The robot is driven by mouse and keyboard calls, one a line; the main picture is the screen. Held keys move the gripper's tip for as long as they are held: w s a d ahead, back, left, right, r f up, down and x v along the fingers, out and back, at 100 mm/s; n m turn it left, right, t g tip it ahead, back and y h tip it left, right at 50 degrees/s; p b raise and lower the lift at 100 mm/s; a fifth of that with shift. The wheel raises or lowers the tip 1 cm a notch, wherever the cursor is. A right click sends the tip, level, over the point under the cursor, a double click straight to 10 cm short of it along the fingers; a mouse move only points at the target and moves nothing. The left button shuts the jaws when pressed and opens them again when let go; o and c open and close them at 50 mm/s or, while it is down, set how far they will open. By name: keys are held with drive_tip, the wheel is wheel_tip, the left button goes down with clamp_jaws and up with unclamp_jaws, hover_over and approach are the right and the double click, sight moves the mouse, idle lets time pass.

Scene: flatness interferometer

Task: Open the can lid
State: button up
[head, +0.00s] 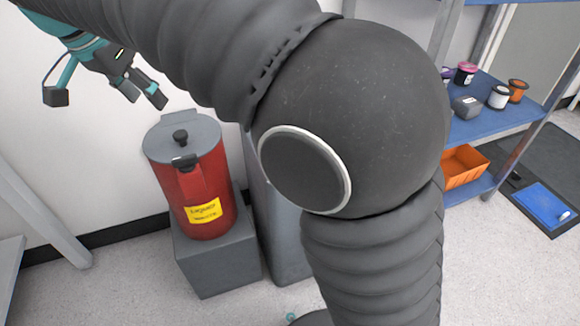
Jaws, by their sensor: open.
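The red can (205,185) stands upright on a grey block. A yellow label (204,211) is on the can's front. My gripper (107,96) is at the upper left, above and to the left of the can, against the white wall. Its fingers are spread and empty, apart from the lid. My arm covers much of the middle of the view.
The grey block (218,262) stands on the speckled floor by the wall, beside a taller grey cabinet (277,235) partly hidden by my arm. At right, a blue shelf (490,125) holds several spools, with an orange bin (463,166) below. A table leg (45,222) stands at left.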

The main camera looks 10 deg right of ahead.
wheel_tip(320, 180, down, 6)
drive_tip(key=s+n+y, duration=0.2)
drive_tip(key=n, duration=0.7)
drive_tip(key=s+d+f+p, duration=0.1)
drive_tip(key=s+d, duration=0.4)
drive_tip(key=d, duration=0.7)
drive_tip(key=s+d+f+n+y+p, duration=0.1)
drive_tip(key=s+d+f+p, duration=0.1)
drive_tip(key=d, duration=1)
drive_tip(key=shift+s+f+n+y, duration=0.3)
drive_tip(key=shift+s+f, duration=0.6)
drive_tip(key=shift+s, duration=0.5)
drive_tip(key=shift+a, duration=0.1)
